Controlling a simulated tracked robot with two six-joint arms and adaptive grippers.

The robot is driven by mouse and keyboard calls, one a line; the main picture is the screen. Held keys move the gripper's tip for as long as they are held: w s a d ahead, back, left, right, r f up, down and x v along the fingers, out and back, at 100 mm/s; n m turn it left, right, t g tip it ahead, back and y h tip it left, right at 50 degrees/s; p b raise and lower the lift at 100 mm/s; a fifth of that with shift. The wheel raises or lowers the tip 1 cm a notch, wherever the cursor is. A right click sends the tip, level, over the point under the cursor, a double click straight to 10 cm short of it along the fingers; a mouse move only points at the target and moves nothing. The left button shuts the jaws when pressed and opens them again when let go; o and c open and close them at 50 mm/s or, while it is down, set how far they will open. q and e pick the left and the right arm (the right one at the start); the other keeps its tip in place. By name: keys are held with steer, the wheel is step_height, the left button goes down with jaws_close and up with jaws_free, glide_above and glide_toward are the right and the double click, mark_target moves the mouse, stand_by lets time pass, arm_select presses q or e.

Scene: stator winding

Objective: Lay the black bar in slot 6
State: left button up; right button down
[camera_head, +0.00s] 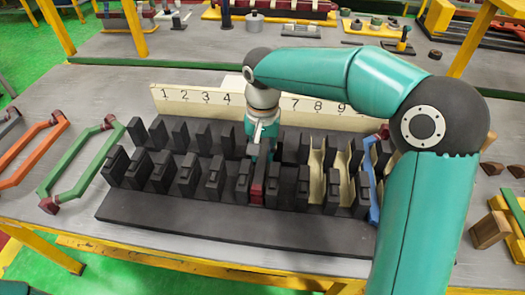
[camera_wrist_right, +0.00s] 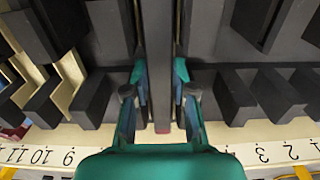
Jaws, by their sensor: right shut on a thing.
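The black bar with dark red ends (camera_head: 257,190) lies lengthwise between posts near the middle of the dark slotted block (camera_head: 230,228). It lines up with slot 6 by count, but my gripper hides the labels between 4 and 7. My right gripper (camera_head: 262,148) is over the block, its fingers shut on the bar from both sides. In the right wrist view the bar (camera_wrist_right: 160,60) runs between the two fingertips (camera_wrist_right: 160,82), with a dark red end towards the number strip. I cannot tell whether the bar touches the slot floor. My left gripper is not in view.
A cream number strip (camera_head: 190,96) stands behind the block. Cream liners (camera_head: 315,170) and a blue bar (camera_head: 374,185) sit in slots to the right. Green (camera_head: 85,165) and orange (camera_head: 38,150) bars lie left of the block. A wooden block (camera_head: 490,230) lies at right.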

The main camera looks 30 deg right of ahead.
mark_target(263, 155)
steer(key=shift+f, duration=0.4)
steer(key=c, duration=0.9)
jaws_free()
steer(key=shift+r, duration=0.2)
steer(key=shift+r+p, duration=0.5)
steer(key=shift+r, duration=0.15)
step_height(263, 155, up, 8)
steer(key=p, duration=0.6)
steer(key=shift+f, duration=0.3)
